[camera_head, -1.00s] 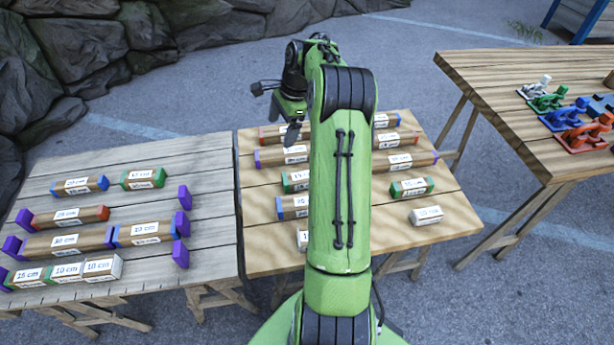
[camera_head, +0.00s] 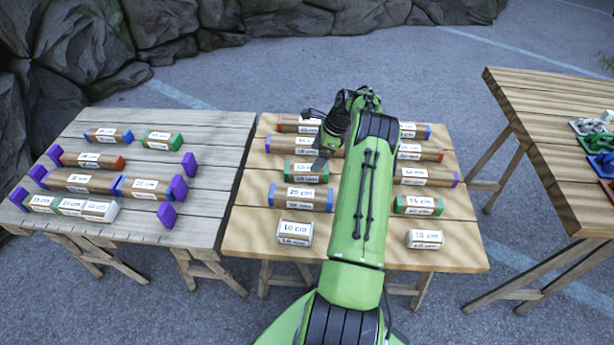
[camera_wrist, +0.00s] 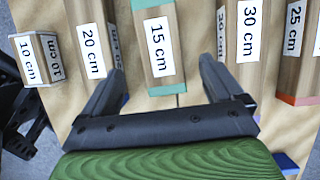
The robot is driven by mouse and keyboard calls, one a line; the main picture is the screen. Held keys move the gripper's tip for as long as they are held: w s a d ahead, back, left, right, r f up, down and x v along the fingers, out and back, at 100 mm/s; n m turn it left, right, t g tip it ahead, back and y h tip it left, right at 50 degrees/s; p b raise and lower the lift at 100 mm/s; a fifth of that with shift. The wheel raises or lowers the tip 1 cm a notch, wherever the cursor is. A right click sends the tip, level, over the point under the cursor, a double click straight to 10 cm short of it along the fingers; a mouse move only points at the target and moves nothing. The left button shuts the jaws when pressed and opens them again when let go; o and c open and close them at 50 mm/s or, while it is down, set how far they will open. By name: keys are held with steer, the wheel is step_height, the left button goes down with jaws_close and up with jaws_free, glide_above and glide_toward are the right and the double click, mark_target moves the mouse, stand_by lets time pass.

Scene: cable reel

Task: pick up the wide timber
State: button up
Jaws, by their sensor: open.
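Several labelled timbers lie in two columns on the middle table (camera_head: 252,215); I cannot tell for certain which is the wide one. My gripper (camera_wrist: 160,67) is open and empty, pointing down over the left column. Its fingers straddle, in the picture, the 15 cm timber (camera_wrist: 158,22) with green ends, which also shows in the head view (camera_head: 290,176). The 20 cm timber (camera_wrist: 90,60) with blue ends lies left of the fingers in the wrist view, and the 30 cm timber (camera_wrist: 247,32) lies right. Contact with any timber is not visible. My arm hides the table's middle.
A white-ended 10 cm timber (camera_head: 295,233) lies near the front edge. The right column includes a green-ended timber (camera_head: 419,205). The left table (camera_head: 160,220) holds more timbers and purple blocks. The right table (camera_head: 530,100) carries coloured devices.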

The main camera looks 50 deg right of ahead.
mark_target(307, 167)
steer(key=b+x, duration=0.3)
steer(key=x, duration=0.5)
steer(key=shift+w+a, duration=0.1)
steer(key=shift+w, duration=0.1)
steer(key=shift+r, duration=0.1)
steer(key=shift+c, duration=0.4)
steer(key=c, duration=1.1)
